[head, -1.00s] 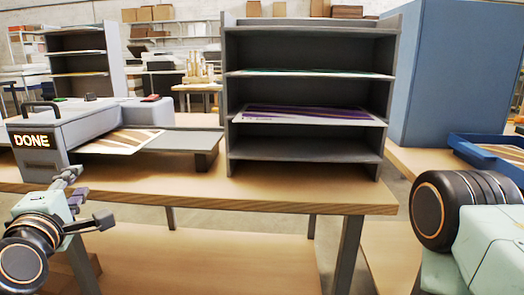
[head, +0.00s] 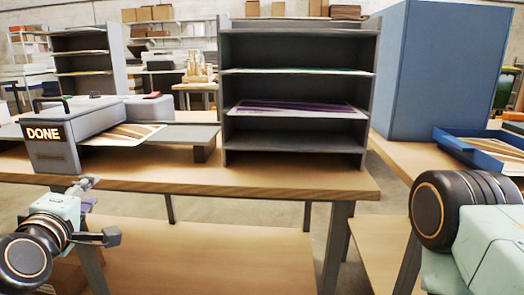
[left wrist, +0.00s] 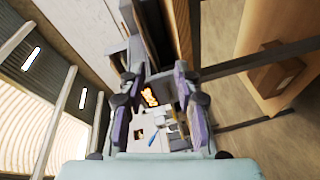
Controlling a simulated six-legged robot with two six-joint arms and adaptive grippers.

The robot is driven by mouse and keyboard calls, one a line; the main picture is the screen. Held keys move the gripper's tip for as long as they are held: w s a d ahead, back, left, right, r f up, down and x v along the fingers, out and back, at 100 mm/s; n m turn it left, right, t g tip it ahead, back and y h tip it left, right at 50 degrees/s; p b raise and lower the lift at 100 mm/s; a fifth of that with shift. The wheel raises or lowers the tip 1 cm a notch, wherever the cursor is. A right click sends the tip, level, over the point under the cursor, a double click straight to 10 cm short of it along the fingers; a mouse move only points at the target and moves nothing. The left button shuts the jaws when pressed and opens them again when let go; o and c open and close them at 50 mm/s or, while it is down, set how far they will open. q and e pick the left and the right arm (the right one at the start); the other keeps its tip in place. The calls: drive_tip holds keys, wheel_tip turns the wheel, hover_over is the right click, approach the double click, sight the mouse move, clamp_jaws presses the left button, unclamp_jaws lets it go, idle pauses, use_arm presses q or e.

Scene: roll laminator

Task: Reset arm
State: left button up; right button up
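My left gripper (head: 99,210) is at the lower left of the head view, in front of the table edge. Its fingers stand apart with nothing between them; the left wrist view shows the same open gap (left wrist: 160,84). The grey roll laminator (head: 75,130) sits on the table at the left with a "DONE" display. A brown-striped sheet (head: 128,134) lies at its output side. My right arm shows at the lower right of the head view, but its gripper is out of frame.
A dark grey shelf unit (head: 229,95) stands on the wooden table (head: 270,180), with sheets on several shelves, one purple-patterned (head: 296,107). A blue cabinet (head: 445,70) and a blue tray (head: 446,141) are at the right. Open floor shows between the tables.

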use_arm(q)
drive_tip(key=s+d+f+m+g+h, duration=0.1)
drive_tip(key=s+d+f+m+g, duration=0.2)
drive_tip(key=f, duration=0.5)
drive_tip(key=s+d+f+m+g+h+p, duration=0.1)
drive_tip(key=s+d+f+m+g, duration=0.15)
drive_tip(key=f+m, duration=0.35)
drive_tip(key=s+d+f+m+g+h, duration=0.1)
drive_tip(key=s+d+f+m+g, duration=0.2)
drive_tip(key=f, duration=0.6)
drive_tip(key=s+f+m+g, duration=0.1)
drive_tip(key=s+f+g, duration=0.1)
drive_tip(key=s+f, duration=0.3)
drive_tip(key=s+d+f+m+g+p, duration=0.1)
drive_tip(key=s+f+m+g, duration=0.1)
drive_tip(key=s, duration=0.9)
drive_tip(key=s+f+m+g+p, duration=0.1)
drive_tip(key=s+f+g, duration=0.3)
drive_tip(key=s+f, duration=0.3)
drive_tip(key=shift+s+d+f+m, duration=0.3)
drive_tip(key=shift+s+d+m, duration=0.1)
drive_tip(key=shift+s, duration=0.55)
drive_tip(key=shift+a, duration=0.1)
drive_tip(key=shift+c, duration=0.3)
